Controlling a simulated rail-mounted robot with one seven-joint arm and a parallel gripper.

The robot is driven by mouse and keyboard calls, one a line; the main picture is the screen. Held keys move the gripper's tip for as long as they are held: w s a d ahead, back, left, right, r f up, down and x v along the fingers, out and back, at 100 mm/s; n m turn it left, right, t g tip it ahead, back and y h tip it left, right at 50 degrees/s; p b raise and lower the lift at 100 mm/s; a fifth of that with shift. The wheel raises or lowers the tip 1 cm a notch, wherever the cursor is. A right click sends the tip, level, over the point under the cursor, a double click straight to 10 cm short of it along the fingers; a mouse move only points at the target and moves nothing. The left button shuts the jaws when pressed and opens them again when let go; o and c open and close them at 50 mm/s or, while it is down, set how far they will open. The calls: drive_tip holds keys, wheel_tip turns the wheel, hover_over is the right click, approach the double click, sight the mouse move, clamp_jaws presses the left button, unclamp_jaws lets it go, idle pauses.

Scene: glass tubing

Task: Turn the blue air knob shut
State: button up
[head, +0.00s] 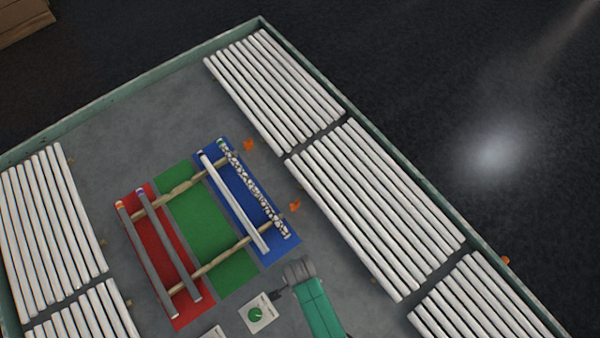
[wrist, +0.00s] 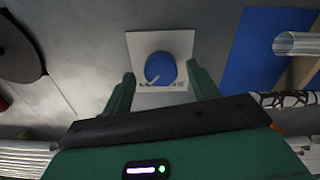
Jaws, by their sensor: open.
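The blue air knob (wrist: 160,67) sits on a white square plate (wrist: 178,42) in the wrist view, with a pale pointer line towards its lower left. Lettering under the knob is partly hidden and unreadable. My gripper (wrist: 161,72) is open, with one green finger to the left of the knob and one to the right. There is a gap on each side, and I see no contact. In the head view my green arm covers the area at the bottom centre, and I cannot make out the blue knob there.
A green knob (head: 257,314) on a white plate lies left of my arm. Behind are red (head: 160,215), green (head: 197,219) and blue (head: 228,178) mats, with tubes across wooden bars. White tube stacks (head: 375,210) line the right side. A dark disc (wrist: 20,45) shows at the wrist view's left.

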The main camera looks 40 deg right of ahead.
drive_tip(key=shift+f, duration=0.55)
drive_tip(key=c, duration=1)
